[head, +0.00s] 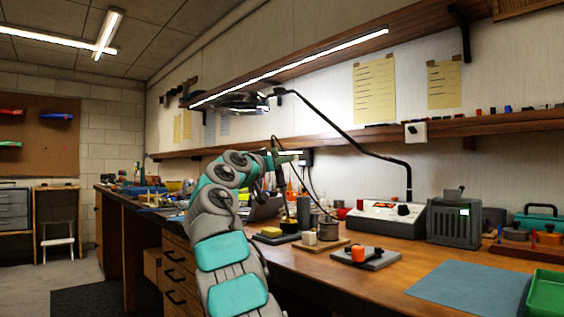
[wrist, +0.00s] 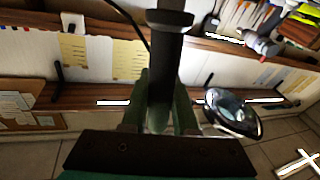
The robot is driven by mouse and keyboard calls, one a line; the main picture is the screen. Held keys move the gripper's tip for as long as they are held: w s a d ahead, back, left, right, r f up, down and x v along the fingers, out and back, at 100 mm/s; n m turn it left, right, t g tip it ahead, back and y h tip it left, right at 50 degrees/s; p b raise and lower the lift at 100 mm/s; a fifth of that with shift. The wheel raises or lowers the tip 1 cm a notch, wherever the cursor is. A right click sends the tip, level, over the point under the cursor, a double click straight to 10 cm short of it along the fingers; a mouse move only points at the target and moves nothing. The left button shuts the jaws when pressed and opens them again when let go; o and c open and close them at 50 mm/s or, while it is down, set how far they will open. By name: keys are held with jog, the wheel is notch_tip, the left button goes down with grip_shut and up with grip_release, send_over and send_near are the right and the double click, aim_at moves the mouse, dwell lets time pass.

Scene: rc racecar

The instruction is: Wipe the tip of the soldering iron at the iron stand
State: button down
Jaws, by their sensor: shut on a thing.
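My gripper (head: 273,162) is raised above the workbench, with my arm in front of part of the bench. In the wrist view, my gripper (wrist: 163,85) is shut on the dark handle of the soldering iron (wrist: 166,50), which has a wider collar near the top of the picture. The iron's tip is not clear in either view. A thin dark cord hangs below the gripper in the head view. The iron stand (head: 327,229) appears to be the small dark holder on the bench, below and right of the gripper. A yellow sponge (head: 272,232) lies left of it.
A white soldering station (head: 385,218) stands behind the stand. A grey pad with an orange-topped jar (head: 358,254) lies in front. A lamp (head: 243,102) on a bent arm hangs above.

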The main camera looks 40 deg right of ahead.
jog(key=shift+f+b, duration=0.35)
dwell(0.7)
dwell(0.9)
notch_tip(320, 180, up, 6)
jog(key=p, duration=0.6)
jog(key=shift+r, duration=0.1)
dwell(0.5)
